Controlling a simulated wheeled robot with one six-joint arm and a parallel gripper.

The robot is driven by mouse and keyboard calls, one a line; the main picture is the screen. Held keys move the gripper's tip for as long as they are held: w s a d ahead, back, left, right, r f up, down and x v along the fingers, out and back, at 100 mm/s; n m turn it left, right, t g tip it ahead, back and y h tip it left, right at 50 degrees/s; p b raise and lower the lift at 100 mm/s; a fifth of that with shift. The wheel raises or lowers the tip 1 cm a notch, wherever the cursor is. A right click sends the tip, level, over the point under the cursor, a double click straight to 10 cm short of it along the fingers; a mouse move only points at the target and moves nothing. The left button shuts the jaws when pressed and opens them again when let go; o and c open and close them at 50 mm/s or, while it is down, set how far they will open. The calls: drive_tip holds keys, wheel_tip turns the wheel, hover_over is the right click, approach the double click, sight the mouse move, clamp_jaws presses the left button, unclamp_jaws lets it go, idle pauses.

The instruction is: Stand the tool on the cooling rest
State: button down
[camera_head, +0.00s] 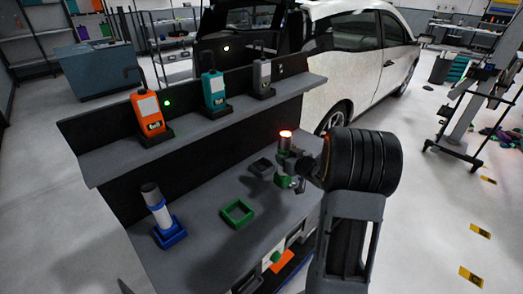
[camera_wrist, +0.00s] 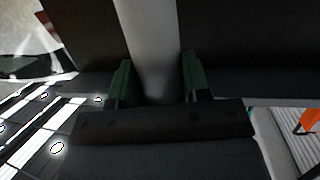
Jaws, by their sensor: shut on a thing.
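The tool (camera_head: 285,150) is a grey cylinder with a glowing orange-red upper end and green near its lower end. My gripper (camera_head: 292,168) is shut on it and holds it roughly upright above the right part of the bench. In the wrist view the tool's pale grey body (camera_wrist: 155,50) stands between the two green fingers of my gripper (camera_wrist: 155,80). An empty green square rest (camera_head: 237,213) lies on the bench left of the tool. A dark rest (camera_head: 262,166) sits behind it, partly near the tool. Which one is the cooling rest I cannot tell.
A blue rest (camera_head: 171,235) at the left holds another grey-and-white tool (camera_head: 157,207), tilted slightly. An upper shelf (camera_head: 205,125) carries orange (camera_head: 148,115), teal (camera_head: 214,91) and grey (camera_head: 262,77) units. The bench (camera_head: 205,250) around the green rest is clear.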

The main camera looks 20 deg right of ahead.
drive_tip(key=r+p+x, duration=0.1)
drive_tip(key=p+x, duration=0.3)
drive_tip(key=x, duration=1.1)
drive_tip(key=shift+w, duration=0.2)
drive_tip(key=shift+a, duration=0.15)
drive_tip(key=c, duration=0.6)
unclamp_jaws()
drive_tip(key=shift+f, duration=0.15)
